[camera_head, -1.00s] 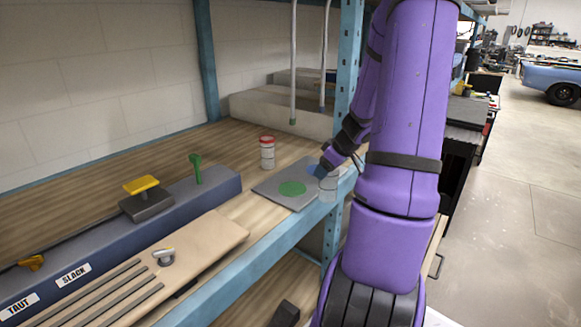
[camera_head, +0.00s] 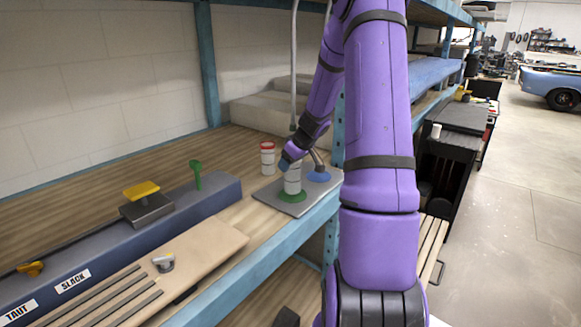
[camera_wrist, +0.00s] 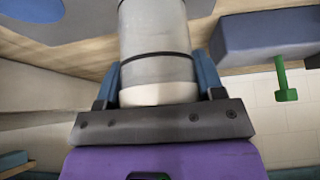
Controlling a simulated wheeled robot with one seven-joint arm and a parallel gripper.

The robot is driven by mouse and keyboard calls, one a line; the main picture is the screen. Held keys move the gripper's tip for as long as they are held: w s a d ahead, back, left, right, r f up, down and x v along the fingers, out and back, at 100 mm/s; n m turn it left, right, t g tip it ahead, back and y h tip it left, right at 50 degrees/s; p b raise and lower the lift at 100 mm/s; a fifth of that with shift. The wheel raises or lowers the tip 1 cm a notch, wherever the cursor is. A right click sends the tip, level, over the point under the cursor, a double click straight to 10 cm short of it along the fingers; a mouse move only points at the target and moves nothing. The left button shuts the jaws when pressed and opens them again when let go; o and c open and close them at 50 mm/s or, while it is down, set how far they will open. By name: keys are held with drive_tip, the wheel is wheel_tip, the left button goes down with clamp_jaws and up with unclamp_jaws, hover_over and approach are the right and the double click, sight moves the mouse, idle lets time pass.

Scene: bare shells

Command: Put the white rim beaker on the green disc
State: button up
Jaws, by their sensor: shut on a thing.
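The white rim beaker (camera_head: 292,184) is a pale grey cylinder, upright over the green disc (camera_head: 293,197). Its base overlaps the disc in the head view; I cannot tell whether it touches or hovers slightly. My gripper (camera_head: 291,165) is shut on the beaker's upper part. In the wrist view, the beaker (camera_wrist: 155,45) sits between my gripper's blue fingers (camera_wrist: 158,76), its white rim close to the palm and a dark band below it. The green disc is partly hidden behind the beaker.
The grey plate (camera_head: 268,198) also bears a blue disc (camera_head: 318,176), right of the beaker. A red rim beaker (camera_head: 267,159) stands behind the plate. A blue-grey block with a green lever (camera_head: 196,173) and yellow knob (camera_head: 141,188) is at left. A blue shelf post (camera_head: 338,135) is close to the arm.

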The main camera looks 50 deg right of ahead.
drive_tip(key=shift+f, duration=0.75)
drive_tip(key=shift+f, duration=0.15)
drive_tip(key=o, duration=1.2)
drive_tip(key=shift+c, duration=0.2)
